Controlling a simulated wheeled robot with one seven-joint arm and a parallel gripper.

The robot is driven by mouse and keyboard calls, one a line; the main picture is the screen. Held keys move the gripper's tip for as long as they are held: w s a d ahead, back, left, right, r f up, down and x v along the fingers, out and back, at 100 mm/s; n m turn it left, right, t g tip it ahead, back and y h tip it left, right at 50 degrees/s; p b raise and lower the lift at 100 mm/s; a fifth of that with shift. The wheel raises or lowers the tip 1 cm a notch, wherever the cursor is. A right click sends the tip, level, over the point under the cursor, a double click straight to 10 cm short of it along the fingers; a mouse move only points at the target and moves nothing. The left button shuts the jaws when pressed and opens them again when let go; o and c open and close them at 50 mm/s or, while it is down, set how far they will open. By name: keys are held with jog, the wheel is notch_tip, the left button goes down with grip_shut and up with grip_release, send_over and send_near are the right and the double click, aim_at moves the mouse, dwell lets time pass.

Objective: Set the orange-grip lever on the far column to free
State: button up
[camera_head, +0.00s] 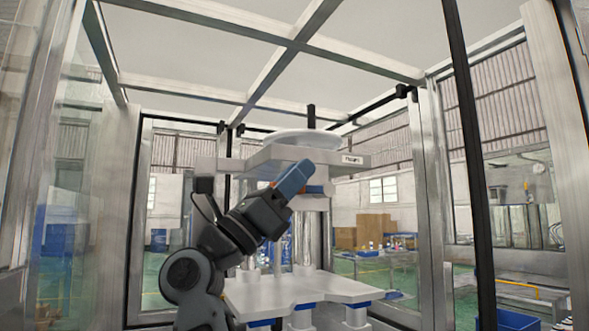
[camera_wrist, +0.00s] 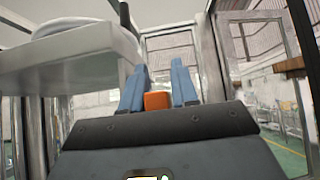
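My gripper (camera_head: 300,172) is raised at the near side of the crimping machine, just below its upper plate. In the wrist view, its two blue fingers (camera_wrist: 159,80) stand apart. An orange block (camera_wrist: 157,101), which looks like the lever's orange grip, shows between them near their base and spans about the whole gap. I cannot tell whether the fingers press on it. In the head view, a small bit of orange (camera_head: 318,188) shows just below the fingertips. The rest of the lever and its setting are hidden.
The light upper plate (camera_head: 345,160) carries a white dish (camera_head: 305,138); its corner is close left of my fingers in the wrist view. A lower plate (camera_head: 310,289) lies below. Metal frame posts (camera_head: 428,200) and a dark upright bar (camera_head: 470,140) stand at the right.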

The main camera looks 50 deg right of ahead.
jog(key=shift+d, duration=0.1)
jog(key=shift+c, duration=0.4)
grip_shut()
